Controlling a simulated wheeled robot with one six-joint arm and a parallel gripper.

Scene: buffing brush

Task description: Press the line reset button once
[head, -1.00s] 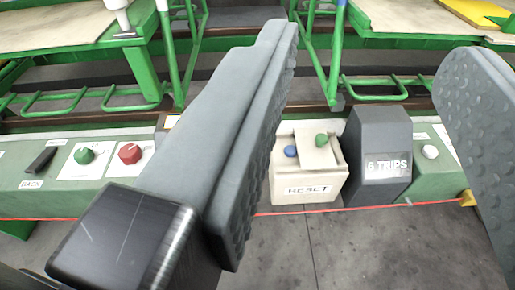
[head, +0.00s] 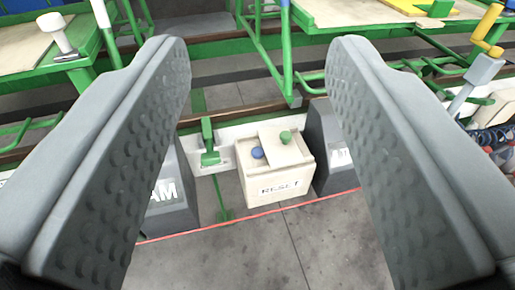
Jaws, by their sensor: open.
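A cream box labelled RESET (head: 280,185) stands between my fingers in the picture, beyond them. On its top are a blue button (head: 257,153) and a green knob (head: 286,137) on a raised plate. Which of the two is the reset button I cannot tell. My gripper (head: 250,55) is open and empty, its two grey padded fingers wide apart on either side of the box in the picture. Neither finger visibly touches the box.
Dark grey boxes stand left (head: 170,195) and right (head: 325,150) of the RESET box, partly hidden by my fingers. A green lever (head: 209,145) is just left of it. A red line (head: 250,215) runs along the front edge. Green-framed benches lie behind.

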